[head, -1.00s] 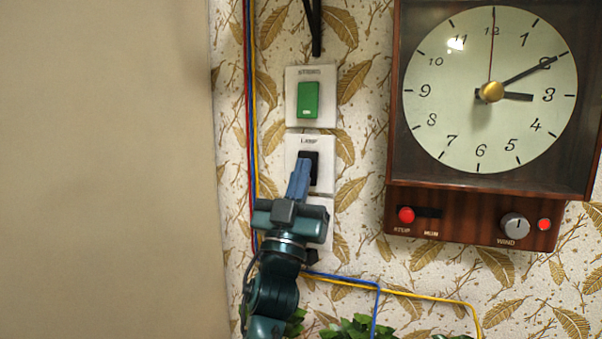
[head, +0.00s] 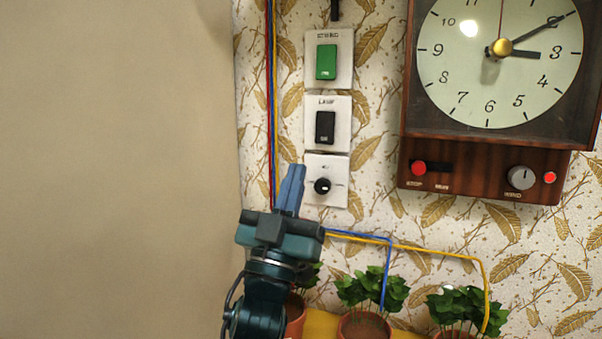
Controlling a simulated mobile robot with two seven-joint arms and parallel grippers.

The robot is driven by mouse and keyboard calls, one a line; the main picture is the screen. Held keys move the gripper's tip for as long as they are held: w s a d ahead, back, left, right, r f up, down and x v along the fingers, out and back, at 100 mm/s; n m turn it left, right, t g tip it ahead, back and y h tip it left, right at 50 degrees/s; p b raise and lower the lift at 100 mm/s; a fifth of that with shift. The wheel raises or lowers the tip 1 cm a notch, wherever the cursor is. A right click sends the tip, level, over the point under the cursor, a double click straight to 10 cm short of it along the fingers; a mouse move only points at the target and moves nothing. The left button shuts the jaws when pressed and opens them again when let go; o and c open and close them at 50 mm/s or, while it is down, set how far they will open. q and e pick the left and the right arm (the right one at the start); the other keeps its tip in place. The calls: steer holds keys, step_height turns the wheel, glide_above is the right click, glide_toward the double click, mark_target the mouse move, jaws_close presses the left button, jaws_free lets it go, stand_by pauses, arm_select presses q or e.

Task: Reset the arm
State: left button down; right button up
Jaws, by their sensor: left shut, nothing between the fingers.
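My left gripper (head: 291,178) shows at the lower left of the head view, its blue fingers shut with nothing between them. The fingers point up, just left of the knob plate (head: 335,201); whether they touch it I cannot tell. On that plate is a black round knob (head: 322,186). Above it is the lamp switch (head: 325,127), a black rocker on a white plate, clear of the gripper. Above that is a green rocker switch (head: 326,62). My right gripper is not in view.
A wooden clock (head: 499,65) with red buttons and a grey winding knob (head: 521,178) hangs at the right. Red, blue and yellow wires run along the wall. Potted plants (head: 371,290) stand below on a yellow shelf (head: 320,323). The plain wall at the left is clear.

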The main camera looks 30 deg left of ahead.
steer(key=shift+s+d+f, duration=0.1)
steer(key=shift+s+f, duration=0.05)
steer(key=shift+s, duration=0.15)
